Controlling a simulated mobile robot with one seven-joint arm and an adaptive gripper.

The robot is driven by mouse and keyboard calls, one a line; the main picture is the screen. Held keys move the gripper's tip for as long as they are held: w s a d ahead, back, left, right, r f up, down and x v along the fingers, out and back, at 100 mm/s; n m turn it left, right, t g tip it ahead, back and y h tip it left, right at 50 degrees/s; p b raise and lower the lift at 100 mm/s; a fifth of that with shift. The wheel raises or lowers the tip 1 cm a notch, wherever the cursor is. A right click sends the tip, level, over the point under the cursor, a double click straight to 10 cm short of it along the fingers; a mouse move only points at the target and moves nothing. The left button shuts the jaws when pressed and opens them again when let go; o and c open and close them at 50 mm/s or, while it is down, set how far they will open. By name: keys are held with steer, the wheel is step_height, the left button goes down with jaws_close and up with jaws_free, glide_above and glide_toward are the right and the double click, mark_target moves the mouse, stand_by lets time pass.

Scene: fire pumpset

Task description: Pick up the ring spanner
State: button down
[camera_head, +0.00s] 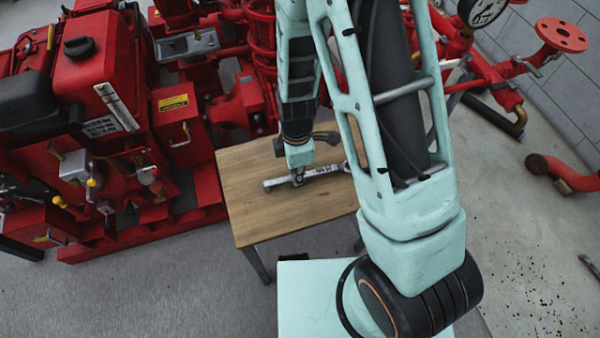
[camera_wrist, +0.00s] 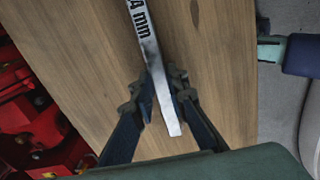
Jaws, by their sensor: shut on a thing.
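The ring spanner (camera_head: 275,183) is a long silver bar at the wooden table, partly covered by my gripper and arm in the head view. In the wrist view the spanner (camera_wrist: 152,50) runs from the top edge down between my fingers, with dark "4 mm" lettering near the top. Its far end is out of that view. My gripper (camera_head: 298,177) points down at the spanner. In the wrist view my gripper (camera_wrist: 162,92) has one dark finger on each side of the bar and is shut on it. I cannot tell whether the spanner touches the tabletop.
The wooden table (camera_head: 255,218) is otherwise largely bare. A red engine and pump set (camera_head: 95,75) stands close behind and left of it. Red pipework with a gauge (camera_head: 482,10) is at the upper right. A red pipe elbow (camera_head: 565,175) lies on the floor at right.

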steer(key=shift+r+p, duration=0.45)
steer(key=shift+r, duration=0.3)
step_height(320, 180, up, 3)
steer(key=shift+s+f+p, duration=0.15)
steer(key=shift+f+p, duration=0.05)
steer(key=shift+p, duration=0.75)
steer(key=s+d+r+p, duration=0.2)
steer(key=s+r+p, duration=0.2)
steer(key=p, duration=0.6)
steer(key=s+d+r+p, duration=0.2)
steer(key=s+r+p, duration=0.2)
steer(key=s+p, duration=0.4)
steer(key=p, duration=0.3)
steer(key=shift+s+d+r, duration=0.25)
steer(key=shift+s+r, duration=0.1)
steer(key=shift+r, duration=0.05)
